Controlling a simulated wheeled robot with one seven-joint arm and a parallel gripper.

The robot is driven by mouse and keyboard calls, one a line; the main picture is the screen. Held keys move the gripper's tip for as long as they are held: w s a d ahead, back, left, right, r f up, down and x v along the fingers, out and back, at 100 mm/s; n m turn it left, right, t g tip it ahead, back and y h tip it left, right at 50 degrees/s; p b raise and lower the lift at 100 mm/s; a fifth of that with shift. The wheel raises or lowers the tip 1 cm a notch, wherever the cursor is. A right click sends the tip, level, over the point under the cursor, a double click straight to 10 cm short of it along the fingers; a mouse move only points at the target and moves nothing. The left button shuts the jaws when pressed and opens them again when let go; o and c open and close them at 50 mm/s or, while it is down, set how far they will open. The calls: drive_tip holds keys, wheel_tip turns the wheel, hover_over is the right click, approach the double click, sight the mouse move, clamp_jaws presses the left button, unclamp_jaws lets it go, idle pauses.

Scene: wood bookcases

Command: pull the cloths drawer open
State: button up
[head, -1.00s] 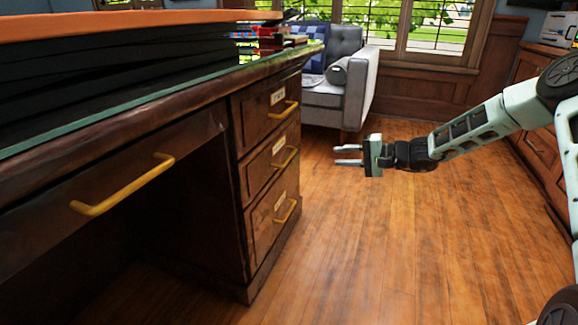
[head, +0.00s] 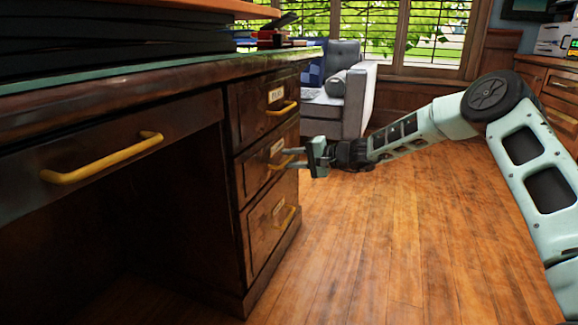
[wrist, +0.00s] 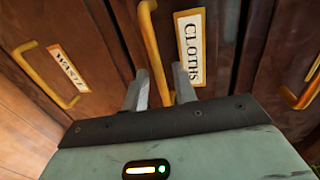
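The cloths drawer (head: 254,172) is the middle of three dark wood drawers in the desk's right pedestal, and it looks shut. Its "CLOTHS" label (wrist: 190,48) reads clearly in the wrist view. Its brass handle (wrist: 151,45) runs down between the two fingers of my gripper (wrist: 160,88). My gripper is open, with a finger on each side of the handle and gaps visible beside it. In the head view my gripper (head: 296,158) is at the middle drawer's front. Whether a finger touches the handle I cannot tell.
A wide drawer handle (head: 103,158) sticks out at the desk's left. A grey armchair (head: 345,100) stands behind. The wood floor (head: 390,240) is clear.

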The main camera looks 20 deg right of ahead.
drive_tip(key=shift+w+a+f, duration=0.1)
drive_tip(key=shift+w+a, duration=0.25)
drive_tip(key=shift+a, duration=0.15)
clamp_jaws()
drive_tip(key=shift+d, duration=0.1)
